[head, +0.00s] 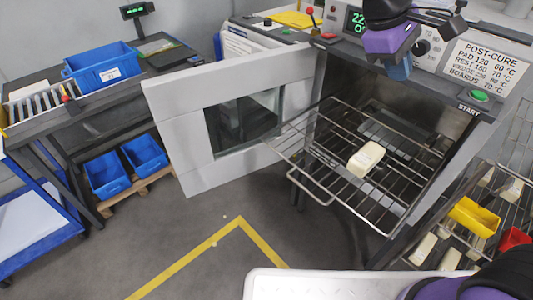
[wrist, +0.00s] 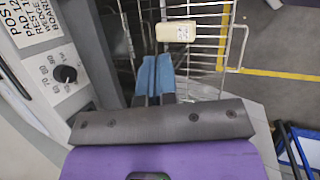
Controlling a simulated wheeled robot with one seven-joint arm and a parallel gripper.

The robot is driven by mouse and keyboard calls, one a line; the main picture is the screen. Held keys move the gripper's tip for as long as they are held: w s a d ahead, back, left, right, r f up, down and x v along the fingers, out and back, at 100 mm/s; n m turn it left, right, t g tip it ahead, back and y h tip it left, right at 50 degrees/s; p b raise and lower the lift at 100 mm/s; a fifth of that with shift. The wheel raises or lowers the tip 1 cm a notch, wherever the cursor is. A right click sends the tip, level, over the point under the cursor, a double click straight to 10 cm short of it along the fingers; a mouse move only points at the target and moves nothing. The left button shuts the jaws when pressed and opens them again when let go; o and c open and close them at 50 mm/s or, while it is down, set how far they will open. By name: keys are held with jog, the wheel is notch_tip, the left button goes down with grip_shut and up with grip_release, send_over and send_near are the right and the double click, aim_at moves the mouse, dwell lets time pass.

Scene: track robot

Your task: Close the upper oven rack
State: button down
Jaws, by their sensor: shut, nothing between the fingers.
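The upper oven rack (head: 322,189) is a wire shelf pulled out through the oven's open front. A cream block (head: 366,159) lies on it. In the wrist view the rack (wrist: 207,45) shows beyond my fingers, with the block (wrist: 175,32) on it. My gripper (head: 397,70) is at the upper right of the head view, above and beside the oven opening. Its blue fingers (wrist: 154,78) are together and hold nothing. They appear apart from the rack. The oven door (head: 190,120) is swung wide open to the left. A lower rack (head: 395,135) shows dimly inside the oven.
A control panel with a post-cure sign (head: 487,62) and green start button (head: 478,96) is above the oven. A wire shelf with a yellow bin (head: 473,216) stands at right. A blue crate (head: 102,66) sits on the left bench. Floor before the oven is clear.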

jog(key=w+a+f+n+t+h, duration=0.25)
jog(key=w+a+f+n, duration=0.2)
jog(key=a+f, duration=0.45)
jog(key=w+a+f+n+t+h, duration=0.1)
jog(key=w+a+f+n+h, duration=0.3)
jog(key=a+f, duration=0.45)
jog(key=s+a+f+n+t, duration=0.4)
jog(key=a+f+n+t, duration=0.1)
jog(key=a+f, duration=0.35)
jog(key=s+a+f+n+t, duration=0.3)
jog(key=a+f+n+t, duration=0.15)
jog(key=a+f, duration=0.4)
jog(key=x, duration=1.3)
jog(key=shift+d+f, duration=0.35)
jog(key=shift+d, duration=0.25)
jog(key=shift+d+h, duration=0.1)
jog(key=shift+h, duration=0.15)
